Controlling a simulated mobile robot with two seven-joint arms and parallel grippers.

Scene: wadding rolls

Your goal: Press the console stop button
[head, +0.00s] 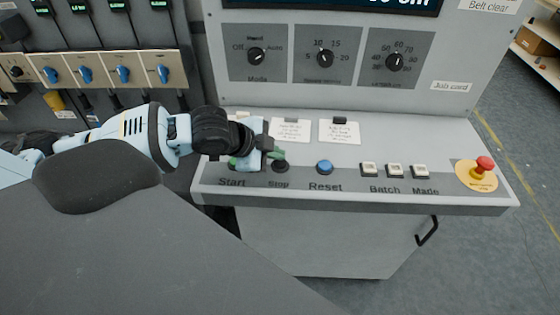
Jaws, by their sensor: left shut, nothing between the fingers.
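The console (300,199) stands ahead of me with a sloped grey panel. The stop button (280,167) is a black round button above the "Stop" label, right of the "Start" label. My left gripper (275,154) is shut and empty, its fingertips just above and beside the stop button in the picture. I cannot tell whether they touch it. My right gripper is not in view.
A blue reset button (325,167), white batch and made buttons (395,170) and a red emergency stop (484,164) sit farther right. Cards (339,131) lie behind. Knobs (326,58) are on the upright panel. A rack with blue switches (85,74) is at left.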

